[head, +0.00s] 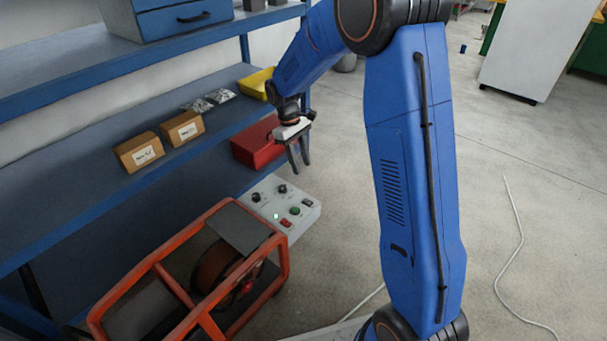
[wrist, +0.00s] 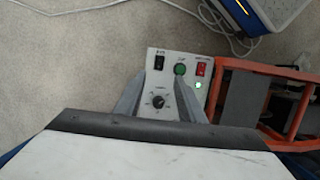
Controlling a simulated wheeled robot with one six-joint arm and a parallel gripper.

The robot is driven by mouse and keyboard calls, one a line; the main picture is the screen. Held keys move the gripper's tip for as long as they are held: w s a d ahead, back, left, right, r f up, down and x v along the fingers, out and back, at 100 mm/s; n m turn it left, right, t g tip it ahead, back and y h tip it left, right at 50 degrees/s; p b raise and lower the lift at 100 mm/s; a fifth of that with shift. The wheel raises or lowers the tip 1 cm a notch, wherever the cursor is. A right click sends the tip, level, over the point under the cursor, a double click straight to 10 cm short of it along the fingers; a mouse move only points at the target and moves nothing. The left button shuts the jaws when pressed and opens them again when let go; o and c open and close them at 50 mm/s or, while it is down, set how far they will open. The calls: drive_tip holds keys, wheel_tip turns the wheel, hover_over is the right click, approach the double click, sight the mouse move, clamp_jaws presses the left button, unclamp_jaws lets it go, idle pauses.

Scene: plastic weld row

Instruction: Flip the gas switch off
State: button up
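A pale control panel (head: 268,204) sits at the right end of the orange-framed machine. In the wrist view the panel (wrist: 182,105) carries a black rocker switch (wrist: 160,62), a green round button (wrist: 180,69), a red rocker switch (wrist: 202,67), a black knob (wrist: 158,101) and a lit green lamp (wrist: 198,84). The labels are too small to read, so I cannot tell which is the gas switch or how the rockers are set. My gripper (head: 302,169) is above the panel, fingers pointing down and apart, with nothing between them. Its fingers partly cover the panel in the wrist view.
The orange frame (head: 162,267) with its reel stands beside the panel. Blue shelving (head: 80,189) behind holds cardboard boxes (head: 182,129), a red box (head: 256,143) and a yellow bin (head: 257,84). Open concrete floor lies right, with a white cable (head: 512,236) across it.

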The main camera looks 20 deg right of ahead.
drive_tip(key=shift+v, duration=1)
drive_tip(key=shift+s, duration=0.1)
drive_tip(key=s+d+r+m+t+y, duration=0.1)
drive_tip(key=s+d+r+m+t, duration=0.35)
drive_tip(key=s+r, duration=1.1)
drive_tip(key=s+d+m+t, duration=0.1)
drive_tip(key=s+d, duration=0.1)
drive_tip(key=s, duration=0.8)
drive_tip(key=s+d+r+m+t, duration=0.1)
drive_tip(key=s+d, duration=0.2)
drive_tip(key=s, duration=0.8)
drive_tip(key=shift+m+t+y, duration=0.35)
drive_tip(key=shift+y, duration=0.05)
drive_tip(key=shift+r, duration=0.15)
